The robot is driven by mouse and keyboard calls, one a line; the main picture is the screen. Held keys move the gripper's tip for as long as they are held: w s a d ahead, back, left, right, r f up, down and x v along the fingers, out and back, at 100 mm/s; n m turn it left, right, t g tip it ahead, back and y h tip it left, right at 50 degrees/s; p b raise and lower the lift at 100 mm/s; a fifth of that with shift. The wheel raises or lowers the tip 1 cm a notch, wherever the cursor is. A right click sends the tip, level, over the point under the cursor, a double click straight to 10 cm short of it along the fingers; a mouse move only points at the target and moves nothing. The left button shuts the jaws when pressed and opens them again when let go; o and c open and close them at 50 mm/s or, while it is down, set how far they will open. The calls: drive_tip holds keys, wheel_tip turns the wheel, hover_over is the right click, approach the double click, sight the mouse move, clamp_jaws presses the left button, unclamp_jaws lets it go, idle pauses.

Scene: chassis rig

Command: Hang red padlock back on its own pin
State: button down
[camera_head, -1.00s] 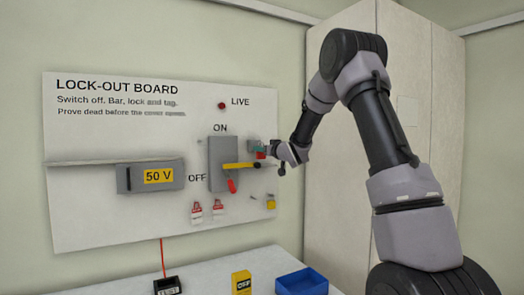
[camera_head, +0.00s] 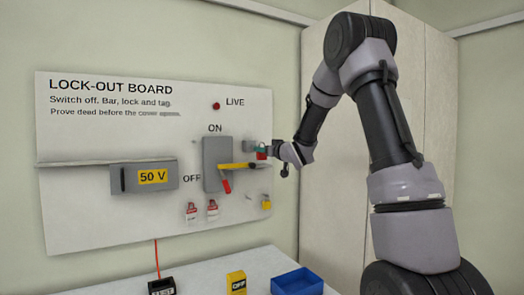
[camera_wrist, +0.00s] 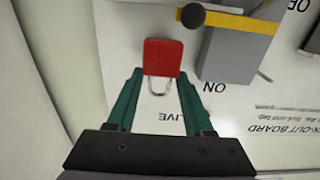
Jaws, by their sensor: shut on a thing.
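The red padlock (camera_head: 261,155) is near the right edge of the lock-out board, right of the switch box. In the wrist view the red padlock (camera_wrist: 162,57) shows its flat red body with the metal shackle toward my palm. My gripper (camera_head: 266,149) is shut on it; the green fingers (camera_wrist: 162,72) stand on either side of its body. A small bare pin (camera_head: 248,196) sticks out low on the board, left of the yellow padlock (camera_head: 266,204). I cannot tell from these views whether it is the red padlock's own pin.
The grey switch box (camera_head: 211,158) with its yellow bar (camera_head: 238,166) and red handle (camera_head: 226,186) stands left of my gripper. A grey block (camera_head: 249,146) is close behind it. Two tagged red-and-white items (camera_head: 212,210) hang lower. A blue tray (camera_head: 297,282) is on the table.

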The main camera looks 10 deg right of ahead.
drive_tip(key=shift+v, duration=1.25)
drive_tip(key=d+f+m+h, duration=0.2)
drive_tip(key=f, duration=0.6)
drive_tip(key=d+f+m+h, duration=0.1)
drive_tip(key=d+f+h, duration=0.15)
drive_tip(key=f, duration=0.65)
drive_tip(key=w+a+f+n+y, duration=0.3)
drive_tip(key=a+f+y, duration=0.2)
drive_tip(key=a+f, duration=0.15)
drive_tip(key=shift+h, duration=0.25)
drive_tip(key=shift+f+x, duration=0.2)
drive_tip(key=shift+x, duration=1.95)
drive_tip(key=shift+f+x, duration=0.15)
drive_tip(key=shift+x, duration=2)
drive_tip(key=shift+w+f, duration=0.2)
drive_tip(key=shift+w, duration=0.35)
